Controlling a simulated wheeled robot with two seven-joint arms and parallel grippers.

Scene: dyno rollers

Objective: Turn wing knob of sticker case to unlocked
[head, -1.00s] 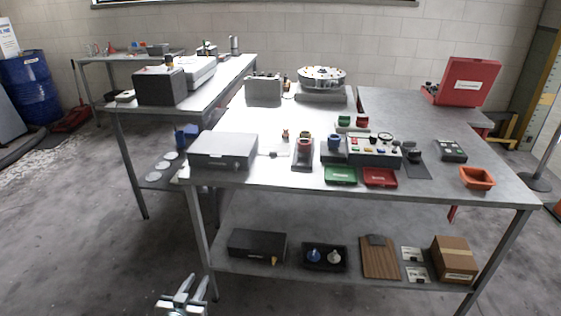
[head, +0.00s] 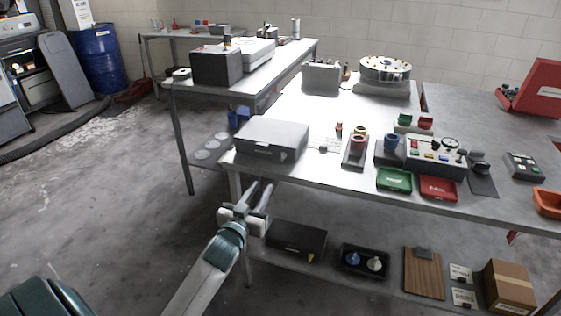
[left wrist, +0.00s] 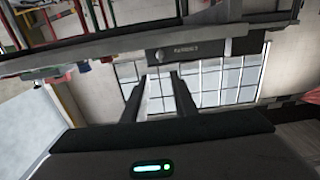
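A grey case (head: 272,138) with a small label on its front lies shut at the table's front left corner. A dark case (head: 297,238) with a small gold-coloured part at its front right lies on the lower shelf. I cannot tell from the lettering which is the sticker case. My left gripper (head: 260,186) is open and empty, in front of the table's left leg, below the grey case and apart from both cases. In the left wrist view a dark labelled case front (left wrist: 205,47) shows upside down beyond the open fingers (left wrist: 158,76). My right gripper is not in view.
The table edge (head: 400,201) and its left leg (head: 235,187) are close to my left gripper. A black tray (head: 364,262), a wooden board (head: 423,272) and a cardboard box (head: 508,287) stand on the lower shelf.

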